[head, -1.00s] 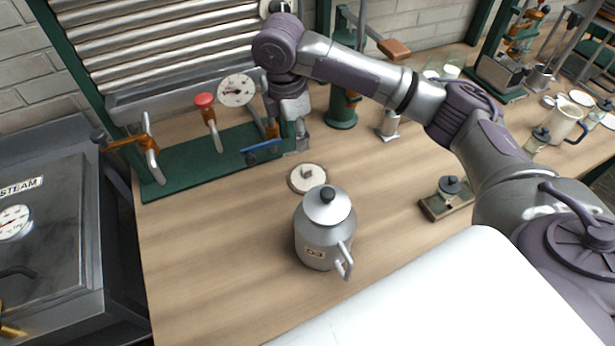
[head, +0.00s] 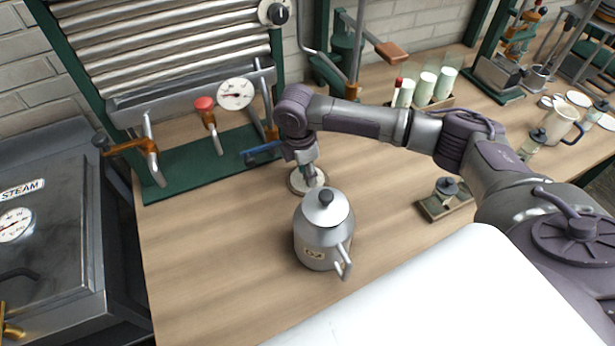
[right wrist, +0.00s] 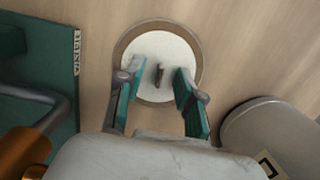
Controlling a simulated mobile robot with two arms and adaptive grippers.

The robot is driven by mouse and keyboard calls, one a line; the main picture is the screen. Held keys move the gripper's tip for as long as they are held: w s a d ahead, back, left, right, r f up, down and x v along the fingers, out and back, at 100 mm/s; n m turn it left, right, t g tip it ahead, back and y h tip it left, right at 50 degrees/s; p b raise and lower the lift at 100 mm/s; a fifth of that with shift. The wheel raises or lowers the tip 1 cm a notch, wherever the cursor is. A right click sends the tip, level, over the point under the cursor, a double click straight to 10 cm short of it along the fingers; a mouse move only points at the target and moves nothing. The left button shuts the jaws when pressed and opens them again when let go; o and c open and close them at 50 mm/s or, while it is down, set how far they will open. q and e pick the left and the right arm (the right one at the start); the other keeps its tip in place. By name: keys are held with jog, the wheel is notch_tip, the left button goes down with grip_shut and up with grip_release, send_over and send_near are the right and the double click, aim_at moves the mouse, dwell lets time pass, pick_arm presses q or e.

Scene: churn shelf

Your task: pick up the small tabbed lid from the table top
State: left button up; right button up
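The small tabbed lid (head: 296,184) lies flat on the wooden table top, just behind the metal can. In the right wrist view the lid (right wrist: 152,55) is a pale disc with a brown rim and an upright tab (right wrist: 159,75) at its middle. My right gripper (head: 311,178) is above the lid and partly covers it in the head view. In the right wrist view the right gripper (right wrist: 155,88) is open, with its green-padded fingers on either side of the tab and a gap on each side. My left gripper is not in view.
The lidded metal can (head: 322,240) stands close in front of the lid. A green-based press with a blue handle (head: 262,150) is at the left. A small tray (head: 432,211) with a jar is at the right. Free table lies left of the can (head: 210,250).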

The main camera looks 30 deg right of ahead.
jog(key=shift+f, duration=0.2)
grip_shut()
